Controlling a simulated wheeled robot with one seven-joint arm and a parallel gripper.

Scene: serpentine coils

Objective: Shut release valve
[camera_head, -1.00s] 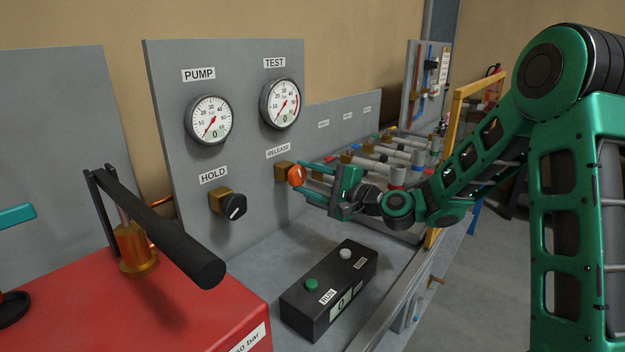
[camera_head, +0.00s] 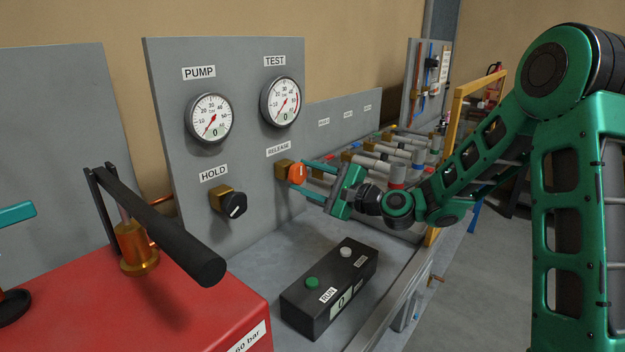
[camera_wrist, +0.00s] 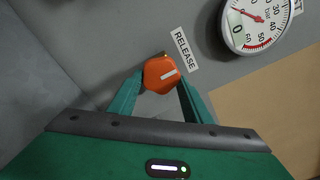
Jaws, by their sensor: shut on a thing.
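The release valve knob (camera_head: 297,173) is orange with a white mark and sits on a brass body (camera_head: 283,170) on the grey panel, under the RELEASE label (camera_head: 278,149). In the wrist view the knob (camera_wrist: 160,74) lies between my two fingers, its white mark slanting slightly. My gripper (camera_head: 314,178) is shut on the knob from the right; it also shows in the wrist view (camera_wrist: 158,88). The TEST gauge (camera_head: 282,102) and PUMP gauge (camera_head: 210,118) both have needles pointing low, near zero.
The black HOLD knob (camera_head: 234,205) is left of the release valve. A black box with a green RUN button (camera_head: 312,283) stands on the bench below. A red pump unit (camera_head: 190,300) with a black lever (camera_head: 160,225) fills the front left. Pipe coils (camera_head: 395,165) lie behind my gripper.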

